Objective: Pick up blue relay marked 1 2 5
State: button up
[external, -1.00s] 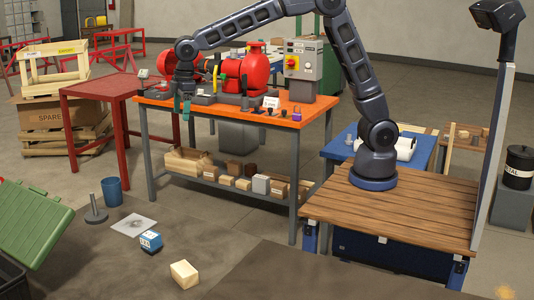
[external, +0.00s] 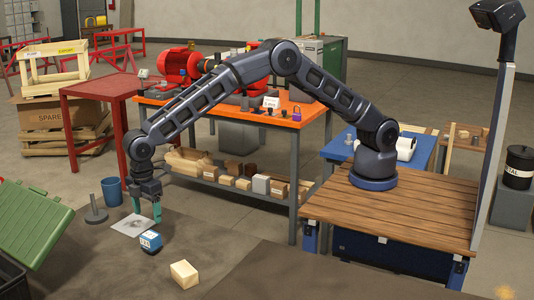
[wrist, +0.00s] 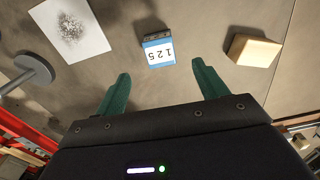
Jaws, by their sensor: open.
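The blue relay (external: 150,242) lies on the dark floor surface in the external view. In the wrist view the relay (wrist: 158,49) shows a white label reading 125, upside down, and a dark end. My gripper (external: 149,222) points down with its green fingers just behind and above the relay. In the wrist view the open gripper (wrist: 160,92) has its two fingers spread wide, with the relay ahead of the gap between them. Nothing is between the fingers, and the relay is apart from them.
A pale wooden block (external: 184,274) lies to the right of the relay. A paper sheet with a dark smudge (wrist: 70,28) lies on the other side. A grey post on a round base (external: 95,210), a blue cup (external: 112,191) and a green lid (external: 30,222) stand further left.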

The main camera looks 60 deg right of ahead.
aim_at(150, 235)
notch_tip(150, 235, down, 11)
jog(key=shift+a+r, duration=0.1)
dwell(0.6)
jog(key=shift+c, duration=0.2)
jog(key=c, duration=1.1)
